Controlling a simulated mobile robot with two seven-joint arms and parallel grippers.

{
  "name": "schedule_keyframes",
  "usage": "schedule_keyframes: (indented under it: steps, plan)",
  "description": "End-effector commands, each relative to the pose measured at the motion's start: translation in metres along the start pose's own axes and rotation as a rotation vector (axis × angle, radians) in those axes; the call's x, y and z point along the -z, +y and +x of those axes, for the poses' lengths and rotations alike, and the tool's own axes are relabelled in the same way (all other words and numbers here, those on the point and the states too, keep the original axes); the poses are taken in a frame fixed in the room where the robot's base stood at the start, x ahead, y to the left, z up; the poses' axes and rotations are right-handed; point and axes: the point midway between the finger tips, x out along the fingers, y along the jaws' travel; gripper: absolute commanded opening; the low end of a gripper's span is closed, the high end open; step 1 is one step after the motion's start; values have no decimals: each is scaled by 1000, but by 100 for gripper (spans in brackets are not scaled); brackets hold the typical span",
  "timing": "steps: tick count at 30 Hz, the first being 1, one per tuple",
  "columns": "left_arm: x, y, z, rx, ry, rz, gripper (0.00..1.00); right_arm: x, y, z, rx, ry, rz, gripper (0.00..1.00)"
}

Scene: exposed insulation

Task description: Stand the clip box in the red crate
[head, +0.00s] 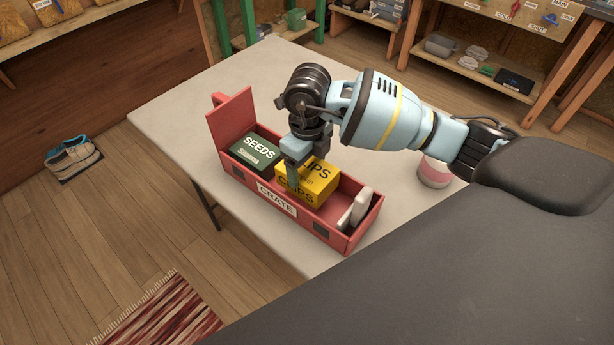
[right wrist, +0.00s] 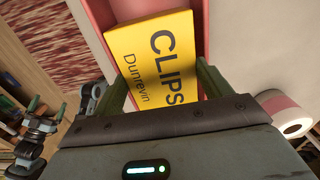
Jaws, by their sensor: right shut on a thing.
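The yellow clip box (head: 318,187) is inside the red crate (head: 331,237), in the middle between a dark green seeds box and pale slabs. My right gripper (head: 292,180) reaches down from above and is shut on the clip box. In the right wrist view, the clip box (right wrist: 155,62) sits between the two green fingers, with its "CLIPS" face toward the camera. The crate's pink-red wall (right wrist: 92,28) shows beside it. The box's underside is hidden, so I cannot tell whether it touches the crate floor. My left gripper seems to show small at the left edge of the right wrist view, its jaws unclear.
The seeds box (head: 254,152) fills the crate's left end; pale slabs (head: 355,208) lean at its right end. The crate's raised red end panel (head: 232,122) stands at the left. A pink-and-white roll (head: 433,174) stands on the grey table (head: 178,112), right of the crate.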

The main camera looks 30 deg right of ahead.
Motion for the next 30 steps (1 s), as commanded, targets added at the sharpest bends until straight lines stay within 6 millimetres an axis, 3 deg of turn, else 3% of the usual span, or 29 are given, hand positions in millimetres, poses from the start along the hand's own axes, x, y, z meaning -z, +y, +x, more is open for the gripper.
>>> schedule_keyframes:
  steps: [10, 23, 24, 26, 30]
  plan:
    - [0, 0, 1, 0, 2, 0, 100, 1, 0, 46, -1, 4, 1, 47]
    - [-4, 0, 0, -1, -5, -1, 100, 0, 0, 52, -1, 1, 0, 47]
    - [-4, 0, 0, -1, -6, -1, 100, 1, 0, 52, 0, 2, 0, 79]
    - [-5, 1, 0, -1, -8, -2, 100, 0, 0, 52, 0, 2, 0, 86]
    - [-6, 1, -1, -1, -12, -2, 100, 0, 0, 52, 0, 2, 0, 86]
